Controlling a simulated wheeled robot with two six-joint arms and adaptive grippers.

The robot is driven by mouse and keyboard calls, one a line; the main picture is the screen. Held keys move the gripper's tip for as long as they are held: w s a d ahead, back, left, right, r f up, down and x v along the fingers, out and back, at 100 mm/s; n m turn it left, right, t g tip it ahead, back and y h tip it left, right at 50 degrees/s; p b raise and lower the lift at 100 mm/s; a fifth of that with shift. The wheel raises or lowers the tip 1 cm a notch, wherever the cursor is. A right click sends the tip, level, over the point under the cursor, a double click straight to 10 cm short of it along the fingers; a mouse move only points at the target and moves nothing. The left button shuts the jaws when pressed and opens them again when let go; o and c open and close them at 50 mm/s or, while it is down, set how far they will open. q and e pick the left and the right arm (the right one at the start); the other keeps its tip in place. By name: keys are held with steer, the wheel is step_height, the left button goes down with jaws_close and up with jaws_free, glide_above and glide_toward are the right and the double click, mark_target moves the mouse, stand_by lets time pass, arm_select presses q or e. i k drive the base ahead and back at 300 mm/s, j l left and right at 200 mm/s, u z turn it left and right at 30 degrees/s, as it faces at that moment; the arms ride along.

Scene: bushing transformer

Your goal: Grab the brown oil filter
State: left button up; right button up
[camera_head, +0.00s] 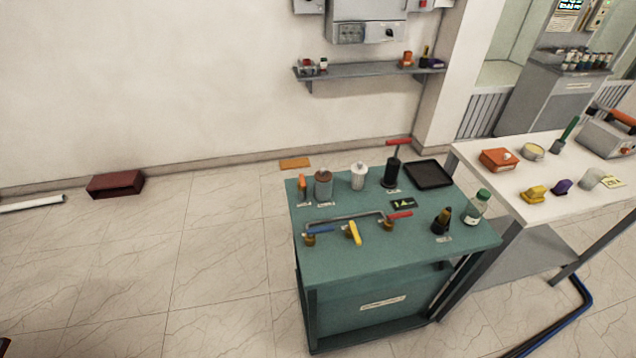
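A grey-brown cylinder with a reddish-brown top (323,184) stands upright near the back left of the green table (350,262). It looks most like the brown oil filter, but it is small and I cannot be sure. A small label lies in front of it. A white canister (358,177) stands just to its right, and a small orange item (302,184) is close to its left. Neither of my grippers is in view.
A black cylinder (391,174) with a red handle and a black tray (429,174) are at the table's back. Colored valves on a pipe (345,218) lie in front. A green-capped bottle (477,207) stands right. A white table (565,165) adjoins; floor at left is mostly clear.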

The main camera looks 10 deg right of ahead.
mark_target(323, 176)
steer(key=i+j+z, duration=0.2)
steer(key=j, duration=0.15)
steer(key=i+j+z, duration=0.15)
steer(key=j, duration=0.25)
steer(key=i+j+z, duration=0.2)
steer(key=j, duration=0.2)
steer(key=j+z, duration=0.15)
steer(key=j, duration=0.25)
steer(key=i+j+z, duration=0.2)
steer(key=j, duration=0.25)
steer(key=k, duration=0.1)
